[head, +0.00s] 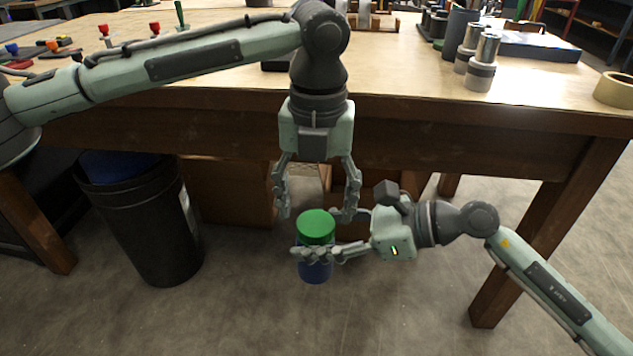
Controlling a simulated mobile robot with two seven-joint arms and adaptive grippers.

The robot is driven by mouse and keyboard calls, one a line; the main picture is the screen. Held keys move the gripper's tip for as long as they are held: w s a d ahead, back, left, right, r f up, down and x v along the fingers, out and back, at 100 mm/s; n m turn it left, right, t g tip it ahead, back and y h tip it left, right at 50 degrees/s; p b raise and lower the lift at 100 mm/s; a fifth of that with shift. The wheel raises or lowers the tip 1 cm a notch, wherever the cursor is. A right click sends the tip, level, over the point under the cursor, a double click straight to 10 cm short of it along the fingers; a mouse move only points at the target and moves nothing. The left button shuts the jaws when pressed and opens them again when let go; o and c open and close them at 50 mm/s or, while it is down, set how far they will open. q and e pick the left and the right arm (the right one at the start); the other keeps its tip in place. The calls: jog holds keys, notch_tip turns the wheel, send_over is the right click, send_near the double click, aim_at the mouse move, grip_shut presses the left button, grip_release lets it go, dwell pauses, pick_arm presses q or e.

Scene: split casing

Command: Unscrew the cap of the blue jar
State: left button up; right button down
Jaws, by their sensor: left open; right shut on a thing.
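The blue jar (314,272) is upright in front of the workbench, held in the air by my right gripper (318,248), which is shut around its body from the right. The green cap (317,224) sits on top of the jar. My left gripper (316,212) points down from above, open, with its fingers spread to the left and right of the cap. A gap shows between the left finger and the cap; I cannot tell if the right finger touches it. My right gripper's fingers cover part of the jar's upper body.
The wooden workbench (420,130) stands behind the jar, with metal cylinders (481,75), a tape roll (613,90) and a dark blue box (540,46) on it. A black bin (150,225) stands on the floor at left. The floor in front is clear.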

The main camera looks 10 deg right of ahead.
pick_arm(q)
jog(key=shift+f, duration=1.25)
jog(key=c, duration=1.2)
jog(key=n, duration=0.3)
jog(key=o, duration=1.3)
jog(key=shift+c, duration=0.2)
jog(key=shift+r, duration=0.15)
